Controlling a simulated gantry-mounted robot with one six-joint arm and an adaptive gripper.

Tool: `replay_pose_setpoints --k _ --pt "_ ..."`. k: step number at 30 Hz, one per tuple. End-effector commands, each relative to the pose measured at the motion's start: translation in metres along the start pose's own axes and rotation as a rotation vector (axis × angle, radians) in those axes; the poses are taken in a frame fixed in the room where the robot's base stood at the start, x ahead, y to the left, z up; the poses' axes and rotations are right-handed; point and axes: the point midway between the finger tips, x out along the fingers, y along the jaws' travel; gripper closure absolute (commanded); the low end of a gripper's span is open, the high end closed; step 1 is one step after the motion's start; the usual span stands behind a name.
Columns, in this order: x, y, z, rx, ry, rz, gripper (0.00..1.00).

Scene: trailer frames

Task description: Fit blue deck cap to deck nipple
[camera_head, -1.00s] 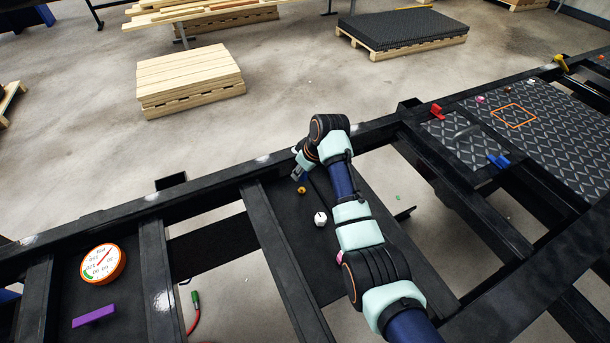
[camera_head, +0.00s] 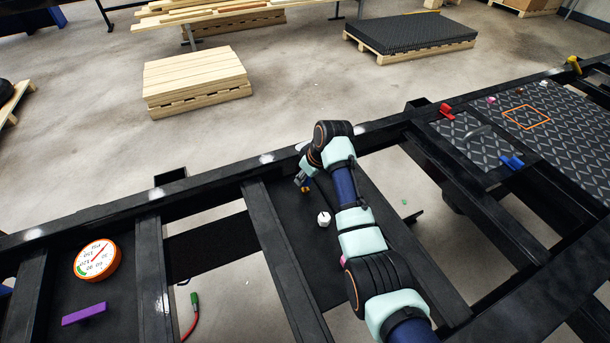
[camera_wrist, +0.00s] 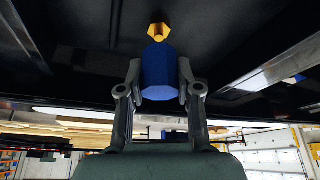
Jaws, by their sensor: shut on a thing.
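The blue deck cap (camera_wrist: 160,72) is a faceted blue piece held between the two fingers of my gripper (camera_wrist: 160,88) in the wrist view. The brass-coloured deck nipple (camera_wrist: 158,34) shows just beyond the cap's far end, roughly in line with it. I cannot tell whether they touch. In the head view my gripper (camera_head: 302,180) is beside the small brass nipple (camera_head: 306,189) on the dark deck panel (camera_head: 285,205). The cap is only a small blue patch there, mostly hidden by the gripper.
A white faceted piece (camera_head: 324,219) stands on the same panel. A round orange-rimmed gauge (camera_head: 97,260) and a purple bar (camera_head: 84,314) are at left. A red hose with a green end (camera_head: 195,302) hangs in an open bay. Dark frame beams (camera_head: 210,190) border the panel.

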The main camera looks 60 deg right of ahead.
Motion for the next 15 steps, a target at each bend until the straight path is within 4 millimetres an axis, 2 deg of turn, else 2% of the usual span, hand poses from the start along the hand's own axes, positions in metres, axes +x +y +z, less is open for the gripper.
replay_pose_setpoints --k 1,6,15 --pt "0.010 0.000 0.004 0.000 0.000 0.000 0.97" --pt "0.020 0.000 0.008 0.000 0.000 0.000 0.97" --pt "0.020 0.000 0.008 0.000 0.000 0.000 0.97"
